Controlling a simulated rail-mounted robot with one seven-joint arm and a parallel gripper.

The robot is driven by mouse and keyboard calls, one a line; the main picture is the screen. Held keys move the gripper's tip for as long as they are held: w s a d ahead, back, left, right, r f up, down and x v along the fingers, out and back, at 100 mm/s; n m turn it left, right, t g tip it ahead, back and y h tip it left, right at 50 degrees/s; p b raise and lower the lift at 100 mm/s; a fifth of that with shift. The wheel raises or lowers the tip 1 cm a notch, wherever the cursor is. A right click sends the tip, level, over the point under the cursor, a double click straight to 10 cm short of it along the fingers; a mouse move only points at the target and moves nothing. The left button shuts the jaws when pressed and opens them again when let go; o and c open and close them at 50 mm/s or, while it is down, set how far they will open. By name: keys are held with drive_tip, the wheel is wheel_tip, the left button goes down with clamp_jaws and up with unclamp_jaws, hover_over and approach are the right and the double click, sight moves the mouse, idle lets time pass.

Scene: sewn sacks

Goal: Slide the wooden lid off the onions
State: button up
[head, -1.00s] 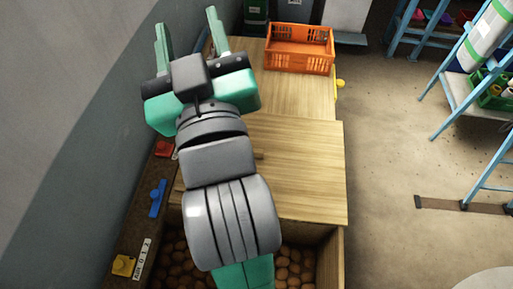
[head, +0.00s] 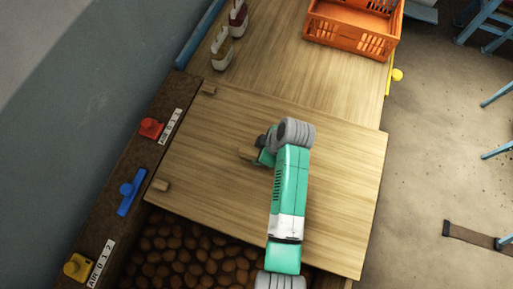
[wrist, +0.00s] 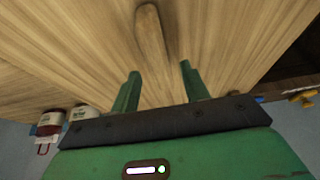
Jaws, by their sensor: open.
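The wooden lid (head: 330,190) lies over the box, covering its far part. Brown onions (head: 190,256) show in the open near part. A short wooden handle (head: 247,153) sticks up from the lid, left of my gripper (head: 264,150) in the head view, where the arm hides most of the gripper. The handle (wrist: 150,35) is just ahead of the gap between the fingertips, and the lid (wrist: 70,50) fills the background.
An orange crate (head: 350,35) stands on the table beyond the lid. Two small bottles (head: 221,52) stand at the far left. Red (head: 151,128), blue (head: 130,194) and yellow (head: 78,265) fittings line the left ledge. Small wooden blocks (head: 160,185) sit at the lid's left edge.

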sight(257, 154)
drive_tip(key=x, duration=0.6)
drive_tip(key=shift+b, duration=0.35)
drive_tip(key=shift+w+r, duration=0.1)
drive_tip(key=shift+c, duration=0.4)
clamp_jaws()
